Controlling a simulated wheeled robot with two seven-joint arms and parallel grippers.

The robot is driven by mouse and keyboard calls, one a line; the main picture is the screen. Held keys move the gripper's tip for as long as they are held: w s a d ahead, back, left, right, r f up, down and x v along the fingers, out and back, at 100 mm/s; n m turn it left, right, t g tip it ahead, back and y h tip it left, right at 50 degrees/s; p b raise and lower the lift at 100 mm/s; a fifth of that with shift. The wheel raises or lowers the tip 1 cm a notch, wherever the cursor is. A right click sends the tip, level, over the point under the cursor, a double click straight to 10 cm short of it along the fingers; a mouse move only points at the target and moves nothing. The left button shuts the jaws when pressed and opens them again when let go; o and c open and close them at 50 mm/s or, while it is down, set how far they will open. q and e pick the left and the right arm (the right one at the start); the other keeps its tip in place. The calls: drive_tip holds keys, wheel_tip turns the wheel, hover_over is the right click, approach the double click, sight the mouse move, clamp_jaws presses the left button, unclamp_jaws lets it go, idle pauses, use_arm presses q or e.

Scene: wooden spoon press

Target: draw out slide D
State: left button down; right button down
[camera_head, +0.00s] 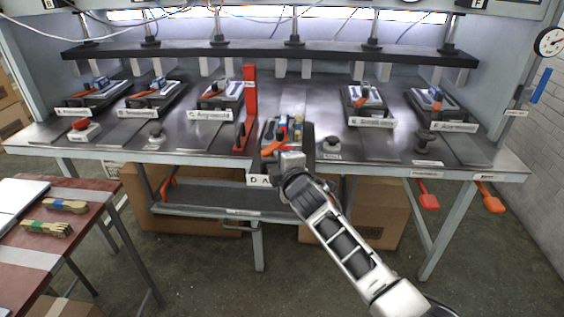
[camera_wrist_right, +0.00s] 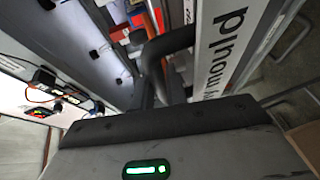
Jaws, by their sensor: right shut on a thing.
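Slide D (camera_head: 307,145) is at the middle of the press bench in the head view, with its white label plate (camera_head: 259,181) below the bench's front edge. It sits farther forward than the other slides. An orange-handled clamp (camera_head: 274,147) and blue and yellow parts are on it. My right gripper (camera_head: 290,160) is at the front of slide D, shut on its handle. In the right wrist view the dark bent handle (camera_wrist_right: 168,42) runs down to the gripper beside the label plate (camera_wrist_right: 232,45). The fingertips are mostly hidden. My left gripper is out of view.
A red upright post (camera_head: 250,95) stands just left of slide D. Slide C (camera_head: 210,115) and slide E (camera_head: 375,121) stay back on the bench (camera_head: 200,158). A grey shelf (camera_head: 215,198) and cardboard boxes are below. A red table (camera_head: 30,245) is at the left.

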drive_tip(key=shift+s+f, duration=0.15)
drive_tip(key=shift+f, duration=0.15)
drive_tip(key=c, duration=1.8)
unclamp_jaws()
drive_tip(key=shift+o, duration=0.5)
drive_tip(key=shift+s+r, duration=0.1)
drive_tip(key=shift+s+d+r, duration=0.1)
drive_tip(key=shift+s+r, duration=0.15)
drive_tip(key=shift+s, duration=0.15)
drive_tip(key=p+v, duration=0.1)
drive_tip(key=v, duration=1.4)
drive_tip(key=s+d+f+m+g, duration=0.2)
drive_tip(key=s+d+f+m, duration=0.1)
drive_tip(key=s+f+m, duration=0.5)
drive_tip(key=s+d+f+m+g, duration=0.3)
drive_tip(key=s+f+m, duration=0.6)
drive_tip(key=s+f, duration=0.3)
drive_tip(key=shift+s+f+h, duration=0.2)
drive_tip(key=shift+s+h, duration=0.1)
drive_tip(key=shift+s, duration=0.85)
